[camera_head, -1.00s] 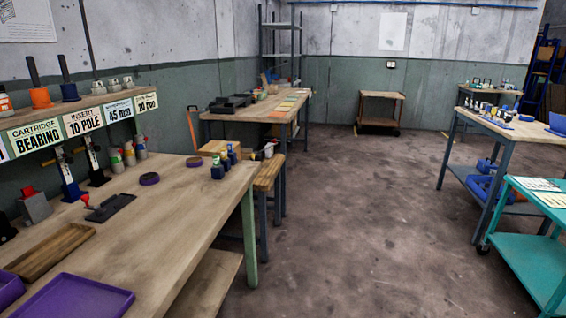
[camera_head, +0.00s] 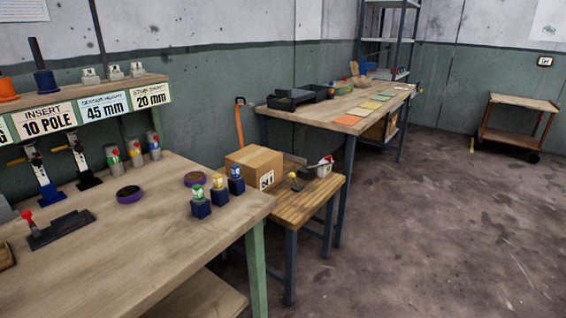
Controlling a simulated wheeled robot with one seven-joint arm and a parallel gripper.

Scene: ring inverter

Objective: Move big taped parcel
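A brown cardboard parcel (camera_head: 253,166) with a white printed label sits upright on a low wooden side table (camera_head: 298,211), between the near workbench and the far bench. Whether it carries tape is too small to tell. A small tape-dispenser-like item with a yellow knob (camera_head: 295,181) and a white-and-red item (camera_head: 324,167) stand to its right on the same table. My gripper is not in view.
The near workbench (camera_head: 120,235) fills the lower left, with several small blue blocks and purple rings. A far bench (camera_head: 345,107) with coloured cards stands behind the side table. A wheeled cart (camera_head: 516,137) stands at the back right. The floor (camera_head: 440,235) at right is clear.

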